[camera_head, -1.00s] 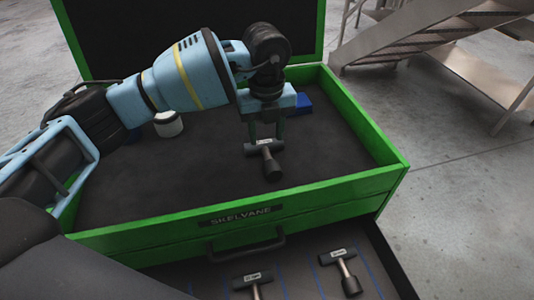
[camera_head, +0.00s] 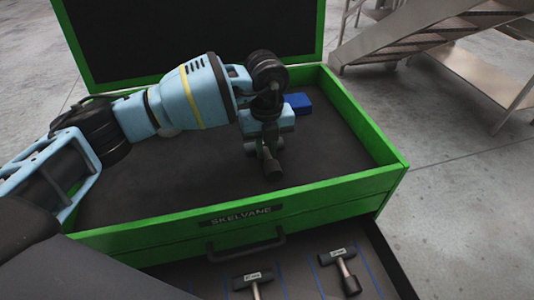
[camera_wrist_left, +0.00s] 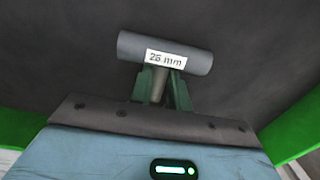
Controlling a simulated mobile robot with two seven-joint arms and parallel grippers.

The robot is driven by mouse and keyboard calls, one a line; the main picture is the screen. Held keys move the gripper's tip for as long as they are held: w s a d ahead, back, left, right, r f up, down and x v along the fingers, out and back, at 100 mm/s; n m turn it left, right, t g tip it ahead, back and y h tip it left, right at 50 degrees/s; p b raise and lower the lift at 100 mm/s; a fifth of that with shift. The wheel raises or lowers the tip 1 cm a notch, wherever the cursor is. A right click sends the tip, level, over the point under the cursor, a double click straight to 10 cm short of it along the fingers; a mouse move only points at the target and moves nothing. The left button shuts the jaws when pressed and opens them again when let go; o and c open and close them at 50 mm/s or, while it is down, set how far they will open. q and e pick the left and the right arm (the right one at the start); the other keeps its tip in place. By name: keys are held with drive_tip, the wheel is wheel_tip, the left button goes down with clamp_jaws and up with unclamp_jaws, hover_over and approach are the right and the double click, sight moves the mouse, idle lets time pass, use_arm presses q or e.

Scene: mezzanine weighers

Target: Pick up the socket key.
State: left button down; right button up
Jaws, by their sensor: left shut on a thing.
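The socket key (camera_head: 272,168) is a dark grey T-shaped tool inside the green tool chest. In the left wrist view its cylindrical crossbar (camera_wrist_left: 135,45) carries a white label that seems to read 26 mm. My left gripper (camera_wrist_left: 162,86) is shut on the stem just under the crossbar, with a green finger on each side. In the head view this gripper (camera_head: 267,147) hides most of the key. I cannot tell whether the key touches the chest floor. My right gripper is not in view.
The green chest (camera_head: 300,198) has raised walls and an upright lid. A blue block (camera_head: 298,103) lies behind the gripper. The open drawer below holds two similar T-shaped tools (camera_head: 254,278) (camera_head: 341,266). Metal stairs (camera_head: 440,50) stand at the right.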

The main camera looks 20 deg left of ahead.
sight(267, 150)
use_arm(q)
drive_tip(key=shift+r, duration=0.1)
wheel_tip(267, 150, up, 10)
idle(0.6)
